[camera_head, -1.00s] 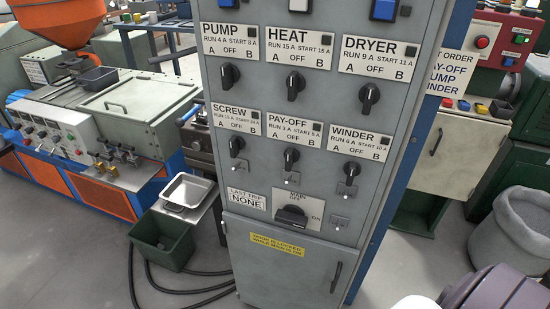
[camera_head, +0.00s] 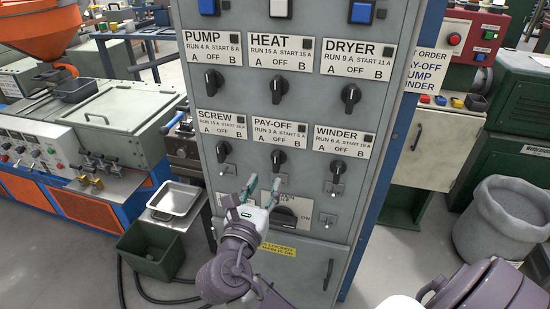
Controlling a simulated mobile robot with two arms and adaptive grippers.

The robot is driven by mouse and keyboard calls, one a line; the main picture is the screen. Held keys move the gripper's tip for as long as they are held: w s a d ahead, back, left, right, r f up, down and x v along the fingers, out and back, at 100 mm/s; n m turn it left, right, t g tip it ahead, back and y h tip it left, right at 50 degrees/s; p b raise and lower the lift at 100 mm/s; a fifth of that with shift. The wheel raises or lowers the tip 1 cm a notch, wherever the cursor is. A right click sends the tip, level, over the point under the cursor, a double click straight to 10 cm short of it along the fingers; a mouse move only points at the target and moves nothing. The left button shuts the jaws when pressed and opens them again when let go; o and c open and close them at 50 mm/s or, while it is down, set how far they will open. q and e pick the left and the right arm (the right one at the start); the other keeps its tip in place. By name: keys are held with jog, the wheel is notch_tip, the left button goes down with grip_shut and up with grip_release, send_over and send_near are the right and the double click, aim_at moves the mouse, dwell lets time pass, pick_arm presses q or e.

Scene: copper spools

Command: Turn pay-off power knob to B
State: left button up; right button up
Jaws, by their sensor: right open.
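The pay-off power knob (camera_head: 278,158) is a small black rotary knob in the lower row of the grey panel (camera_head: 232,172), under the PAY-OFF label plate (camera_head: 279,131) marked A, OFF and B. The knob looks near upright; its exact setting is too small to tell. My right gripper (camera_head: 263,186) is open, with teal fingertips pointing up at the panel, just below the pay-off knob and left of it. It looks empty and apart from the knob. It hides part of the main switch plate and the small toggle under the pay-off knob. My left gripper is not in view.
The screw knob (camera_head: 223,151) is to the left and the winder knob (camera_head: 337,167) to the right. The main switch (camera_head: 285,216) is below. Pump, heat and dryer knobs form the row above. A green bin (camera_head: 152,249) and steel tray (camera_head: 174,199) stand at left.

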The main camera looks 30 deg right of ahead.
aim_at(275, 161)
jog(key=p+x, duration=0.1)
jog(key=x, duration=0.7)
jog(key=shift+w, duration=0.1)
jog(key=shift+w+d+p, duration=0.3)
jog(key=shift+w+d, duration=0.05)
jog(key=shift+d, duration=0.15)
grip_shut()
